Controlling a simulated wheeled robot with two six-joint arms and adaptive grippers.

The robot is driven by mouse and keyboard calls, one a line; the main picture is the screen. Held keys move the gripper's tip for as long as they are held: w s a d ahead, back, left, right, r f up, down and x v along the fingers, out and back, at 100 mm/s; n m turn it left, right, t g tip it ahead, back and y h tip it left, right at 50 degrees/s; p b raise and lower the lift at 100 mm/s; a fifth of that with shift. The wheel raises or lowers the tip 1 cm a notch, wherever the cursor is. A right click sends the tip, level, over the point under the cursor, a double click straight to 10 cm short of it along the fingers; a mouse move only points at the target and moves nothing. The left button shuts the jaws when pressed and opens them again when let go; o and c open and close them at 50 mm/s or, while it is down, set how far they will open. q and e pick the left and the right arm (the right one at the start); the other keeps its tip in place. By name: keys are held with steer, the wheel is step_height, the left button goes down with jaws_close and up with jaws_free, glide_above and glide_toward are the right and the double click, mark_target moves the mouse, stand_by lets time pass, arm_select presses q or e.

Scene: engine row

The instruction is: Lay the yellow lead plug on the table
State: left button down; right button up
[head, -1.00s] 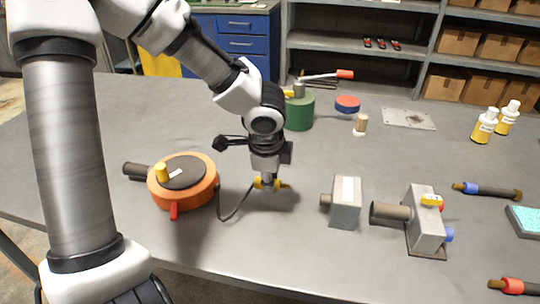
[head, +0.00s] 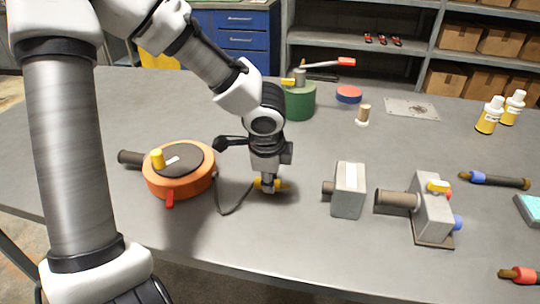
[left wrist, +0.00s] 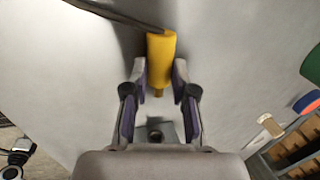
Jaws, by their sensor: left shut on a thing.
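The yellow lead plug (head: 280,186) is at the tip of my left gripper (head: 268,187), low over the grey table (head: 300,240). In the left wrist view the plug (left wrist: 161,58) sits between the two fingers of my left gripper (left wrist: 160,84), which are shut on it. A dark lead runs from the plug to the orange reel (head: 180,178) on the left. I cannot tell whether the plug touches the table. My right gripper is in neither view.
A grey box (head: 347,190) and a grey valve-like unit (head: 430,210) stand to the right of the plug. A green cylinder (head: 299,101) with a lever stands behind. The table in front of the plug is clear.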

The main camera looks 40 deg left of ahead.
arm_select(q)
steer(key=shift+f, duration=0.3)
steer(key=c, duration=1.4)
jaws_free()
steer(key=shift+f, duration=0.1)
steer(key=o, duration=0.5)
steer(key=shift+o, duration=0.2)
